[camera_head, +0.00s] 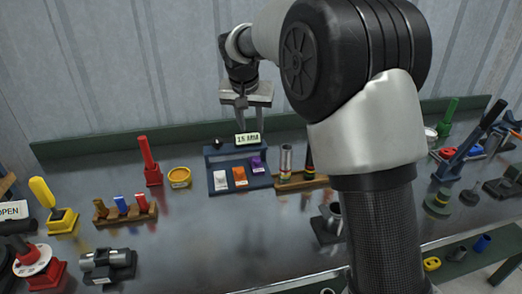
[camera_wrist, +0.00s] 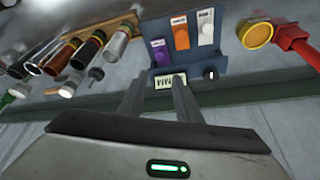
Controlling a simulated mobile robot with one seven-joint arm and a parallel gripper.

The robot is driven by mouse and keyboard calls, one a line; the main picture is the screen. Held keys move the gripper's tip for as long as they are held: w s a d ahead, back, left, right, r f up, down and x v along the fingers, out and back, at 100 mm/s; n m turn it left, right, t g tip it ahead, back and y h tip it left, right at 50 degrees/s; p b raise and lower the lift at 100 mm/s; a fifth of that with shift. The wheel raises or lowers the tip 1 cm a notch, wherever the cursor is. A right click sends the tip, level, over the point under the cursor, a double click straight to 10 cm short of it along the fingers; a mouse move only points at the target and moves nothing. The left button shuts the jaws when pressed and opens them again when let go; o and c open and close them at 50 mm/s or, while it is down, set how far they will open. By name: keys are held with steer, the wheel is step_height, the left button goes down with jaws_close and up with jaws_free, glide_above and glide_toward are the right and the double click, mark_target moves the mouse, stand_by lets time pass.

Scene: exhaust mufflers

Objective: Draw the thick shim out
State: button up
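A dark blue rack (camera_head: 216,154) stands at the back middle of the bench and holds three tagged pieces: white (camera_head: 221,180), orange (camera_head: 239,176) and purple (camera_head: 258,165). The same white (camera_wrist: 205,26), orange (camera_wrist: 181,36) and purple (camera_wrist: 159,51) pieces show in the wrist view. Which is the thick shim I cannot tell. A small lit sign (camera_head: 247,139) on the rack's top seems to read a size in MM.
A yellow tin (camera_head: 179,177) and a red-handled block (camera_head: 151,168) stand left of the rack. A wooden holder with cylinders (camera_head: 287,160) is close on its right. A wooden stand (camera_head: 126,213) with coloured pieces is front left. The bench before the rack is clear.

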mark_target(257, 159)
steer(key=b+x, duration=0.1)
steer(key=x, duration=1.6)
steer(key=shift+s+f, duration=0.1)
steer(key=shift+s, duration=0.05)
steer(key=shift+c, duration=0.3)
jaws_close()
